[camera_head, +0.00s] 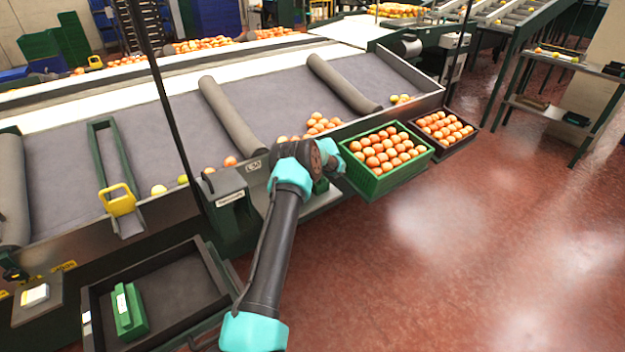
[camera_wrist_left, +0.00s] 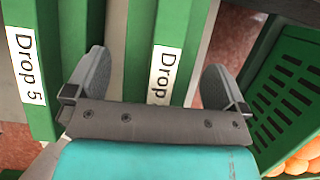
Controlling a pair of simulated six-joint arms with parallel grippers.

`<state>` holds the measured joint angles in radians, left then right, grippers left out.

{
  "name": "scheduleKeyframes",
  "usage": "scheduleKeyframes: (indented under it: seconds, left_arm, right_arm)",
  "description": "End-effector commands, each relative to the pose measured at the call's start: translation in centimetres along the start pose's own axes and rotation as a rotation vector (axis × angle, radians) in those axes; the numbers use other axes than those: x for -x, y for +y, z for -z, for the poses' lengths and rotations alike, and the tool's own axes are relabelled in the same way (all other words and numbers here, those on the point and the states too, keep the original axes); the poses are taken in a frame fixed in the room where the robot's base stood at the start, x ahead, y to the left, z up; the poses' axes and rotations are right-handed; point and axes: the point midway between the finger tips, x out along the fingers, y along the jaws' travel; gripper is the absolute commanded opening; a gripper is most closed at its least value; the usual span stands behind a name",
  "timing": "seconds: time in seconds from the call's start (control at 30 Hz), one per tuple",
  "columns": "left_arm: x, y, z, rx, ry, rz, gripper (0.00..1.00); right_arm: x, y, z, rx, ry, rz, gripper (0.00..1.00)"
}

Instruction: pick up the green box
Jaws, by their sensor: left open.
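The green box (camera_head: 405,178) is a slatted crate filled with oranges, at the centre right of the head view, beside the sorting table's front edge. Its slotted wall (camera_wrist_left: 283,98) and some oranges show at the right of the left wrist view. In the head view my teal wrist stands beside the crate's left side and the fingers are hidden. My right gripper is not in view.
A dark crate (camera_head: 463,143) of oranges stands right behind the green one. Green supports labelled Drop 5 (camera_wrist_left: 32,70) lie under the left gripper. The sloped sorting table (camera_head: 165,120) fills the left. Red floor (camera_head: 480,240) is clear at the right.

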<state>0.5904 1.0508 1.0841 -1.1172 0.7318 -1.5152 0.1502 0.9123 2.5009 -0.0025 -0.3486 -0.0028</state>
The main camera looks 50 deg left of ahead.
Motion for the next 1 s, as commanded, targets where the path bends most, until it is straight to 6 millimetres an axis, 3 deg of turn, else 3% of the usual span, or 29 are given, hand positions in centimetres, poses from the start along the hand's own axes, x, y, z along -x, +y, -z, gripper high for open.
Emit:
scheduleKeyframes:
  seconds: [0.87, 1.0]
  left_arm:
    - [-0.44, 0.0, 0.25, 0.0, 0.0, 0.0, 1.0]
    - [-0.43, 0.0, 0.25, 0.0, 0.0, 0.0, 0.89]
  right_arm:
    - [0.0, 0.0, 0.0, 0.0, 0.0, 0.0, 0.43]
    - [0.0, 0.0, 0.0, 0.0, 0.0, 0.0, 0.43]
